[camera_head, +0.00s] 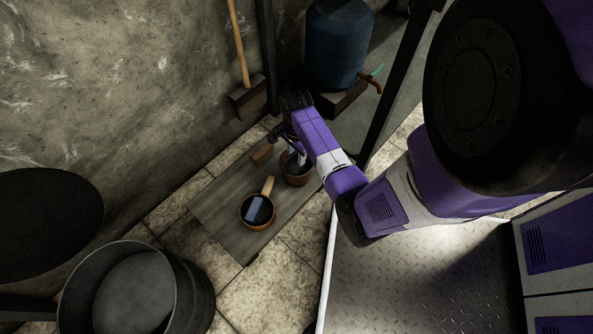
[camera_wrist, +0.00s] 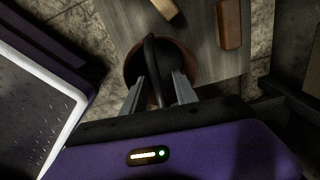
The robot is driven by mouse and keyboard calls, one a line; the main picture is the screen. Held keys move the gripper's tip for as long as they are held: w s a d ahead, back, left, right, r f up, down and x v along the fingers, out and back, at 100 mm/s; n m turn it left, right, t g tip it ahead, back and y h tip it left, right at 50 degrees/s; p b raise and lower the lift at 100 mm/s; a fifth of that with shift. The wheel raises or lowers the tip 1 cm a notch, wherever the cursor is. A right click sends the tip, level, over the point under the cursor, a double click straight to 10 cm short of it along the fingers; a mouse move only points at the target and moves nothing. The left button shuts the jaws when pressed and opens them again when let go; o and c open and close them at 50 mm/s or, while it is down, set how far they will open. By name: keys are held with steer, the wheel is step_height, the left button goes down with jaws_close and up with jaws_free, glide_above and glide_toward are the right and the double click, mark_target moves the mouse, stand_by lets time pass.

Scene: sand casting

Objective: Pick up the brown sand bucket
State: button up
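The brown sand bucket (camera_head: 292,178) stands on a low grey wooden board, partly hidden by my gripper and wrist. In the wrist view the bucket (camera_wrist: 133,66) lies just beyond the fingers, and its dark handle (camera_wrist: 150,50) arches up toward me. My gripper (camera_wrist: 160,76) is open, with one finger on each side of the handle and a gap visible beside it. In the head view my gripper (camera_head: 300,158) reaches down over the bucket. The bucket's contents are too dark to tell.
A large dark tub (camera_head: 190,290) stands at lower left. A wooden-handled tool (camera_head: 238,45) leans on the wall near a blue barrel (camera_head: 337,45).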

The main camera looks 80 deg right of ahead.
steer(key=shift+s+d+f, duration=0.15)
steer(key=shift+s+f, duration=0.05)
steer(key=shift+f, duration=0.15)
steer(key=shift+w, duration=0.1)
steer(key=c, duration=0.7)
steer(key=shift+w, duration=0.1)
jaws_close()
steer(key=shift+a, duration=0.2)
steer(key=shift+d, duration=0.1)
